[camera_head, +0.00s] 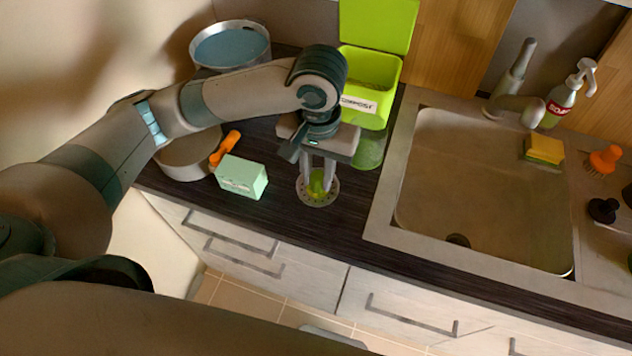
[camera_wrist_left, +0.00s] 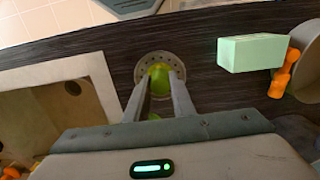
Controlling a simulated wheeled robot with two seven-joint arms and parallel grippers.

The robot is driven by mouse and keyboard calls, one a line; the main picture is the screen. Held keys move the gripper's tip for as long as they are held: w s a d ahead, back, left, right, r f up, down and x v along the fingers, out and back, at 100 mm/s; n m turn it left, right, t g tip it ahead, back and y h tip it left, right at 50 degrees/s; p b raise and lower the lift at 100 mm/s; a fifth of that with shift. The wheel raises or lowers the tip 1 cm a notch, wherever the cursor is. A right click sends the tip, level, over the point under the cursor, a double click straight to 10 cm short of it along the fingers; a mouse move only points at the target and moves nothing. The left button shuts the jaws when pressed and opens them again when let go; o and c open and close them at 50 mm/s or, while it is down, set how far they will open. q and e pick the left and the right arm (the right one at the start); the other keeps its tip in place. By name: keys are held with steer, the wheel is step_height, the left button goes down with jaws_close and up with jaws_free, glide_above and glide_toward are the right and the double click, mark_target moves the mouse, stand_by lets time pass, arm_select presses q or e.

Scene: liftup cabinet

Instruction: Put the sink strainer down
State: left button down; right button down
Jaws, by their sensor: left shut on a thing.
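The sink strainer (camera_head: 318,190) is a round, perforated metal disc with a green knob in its middle. It is at the dark countertop left of the sink; I cannot tell whether it touches the surface. My left gripper (camera_head: 317,182) points down over it and is shut on the green knob. In the left wrist view the strainer (camera_wrist_left: 160,72) shows beyond the fingertips (camera_wrist_left: 159,84), with its holed rim visible around them. The fingers hide part of the knob. My right gripper is not in view.
A mint-green box (camera_head: 241,177) and an orange-handled tool (camera_head: 225,148) lie to the left. A lime compost bin (camera_head: 372,75) and a metal pot (camera_head: 230,47) stand behind. The sink (camera_head: 480,190) is to the right. The dark counter (camera_head: 290,225) in front is clear.

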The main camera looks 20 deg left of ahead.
mark_target(316, 187)
arm_select(q)
steer(key=shift+a+f, duration=0.15)
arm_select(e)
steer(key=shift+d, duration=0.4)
arm_select(q)
steer(key=shift+f+p, duration=0.4)
steer(key=shift+f, duration=1.55)
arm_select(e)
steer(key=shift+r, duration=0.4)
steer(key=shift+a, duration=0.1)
arm_select(q)
steer(key=c, duration=1.5)
jaws_free()
steer(key=shift+f, duration=0.1)
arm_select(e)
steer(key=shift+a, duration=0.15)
